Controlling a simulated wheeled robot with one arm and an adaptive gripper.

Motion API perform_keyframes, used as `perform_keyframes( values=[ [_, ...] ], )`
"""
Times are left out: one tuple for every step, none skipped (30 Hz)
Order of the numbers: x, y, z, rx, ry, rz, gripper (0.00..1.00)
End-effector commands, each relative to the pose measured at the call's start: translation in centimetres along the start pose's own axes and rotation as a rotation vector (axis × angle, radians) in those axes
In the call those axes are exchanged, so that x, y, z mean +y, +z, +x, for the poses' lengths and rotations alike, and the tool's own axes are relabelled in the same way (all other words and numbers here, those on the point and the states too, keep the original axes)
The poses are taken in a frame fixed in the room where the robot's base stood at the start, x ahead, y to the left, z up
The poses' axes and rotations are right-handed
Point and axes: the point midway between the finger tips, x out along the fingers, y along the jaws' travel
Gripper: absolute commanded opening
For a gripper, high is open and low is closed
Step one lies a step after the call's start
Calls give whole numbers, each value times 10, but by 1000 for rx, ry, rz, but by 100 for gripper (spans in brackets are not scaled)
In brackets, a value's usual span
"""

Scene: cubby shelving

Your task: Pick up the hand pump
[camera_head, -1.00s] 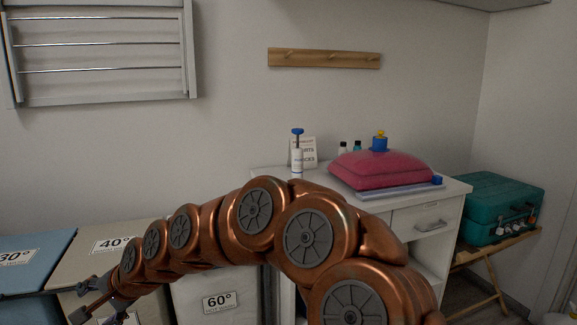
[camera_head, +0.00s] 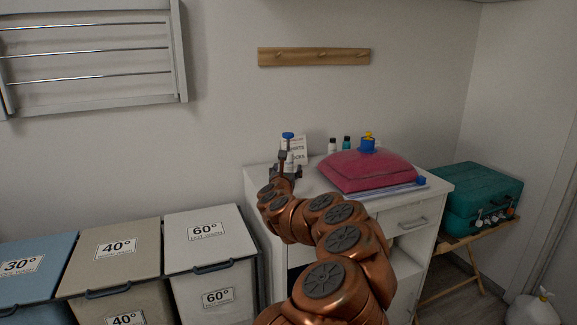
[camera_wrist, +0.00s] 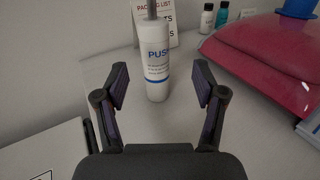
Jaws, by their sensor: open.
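The hand pump, a white upright cylinder (camera_wrist: 157,62) with blue lettering and a grey shaft, stands on the white cabinet top (camera_wrist: 185,125). Its blue handle (camera_head: 288,135) shows above my gripper in the head view; much of its body is hidden there. My gripper (camera_head: 286,170) is at the pump's near side, over the cabinet's left part. In the wrist view my gripper (camera_wrist: 160,76) is open, one finger on each side of the pump's line. The pump appears centred just beyond the fingertips, and no contact shows.
A packing list card (camera_head: 299,149) stands behind the pump. Small bottles (camera_head: 332,145) stand behind right. A pink bag (camera_head: 365,172) with a blue and yellow fitting (camera_head: 368,143) lies to the right. Labelled hampers (camera_head: 208,238) stand to the left.

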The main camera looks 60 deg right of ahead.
Motion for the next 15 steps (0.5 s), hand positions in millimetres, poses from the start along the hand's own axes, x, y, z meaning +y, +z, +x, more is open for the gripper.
perform_keyframes(
  values=[
    [0, 0, 3, 0, -2, -2, 70],
    [0, -1, 5, 0, -1, -3, 70],
    [0, 0, 7, 0, -1, -4, 70],
    [0, 0, 9, 0, -1, -4, 70],
    [0, 0, 12, -1, -1, -4, 70],
    [0, 0, 14, -1, -1, -4, 70],
    [1, 0, 16, -1, 0, -4, 70],
    [1, 1, 18, -2, 0, -4, 70],
    [1, 1, 20, -2, 1, -3, 70],
    [2, 2, 22, -3, 2, -3, 70],
    [2, 2, 23, -3, 2, -3, 70],
    [2, 2, 24, -2, 3, -4, 70],
    [2, 2, 25, -2, 3, -4, 70],
    [3, 2, 26, -2, 4, -4, 70],
    [3, 2, 28, -1, 4, -4, 70]
  ],
)
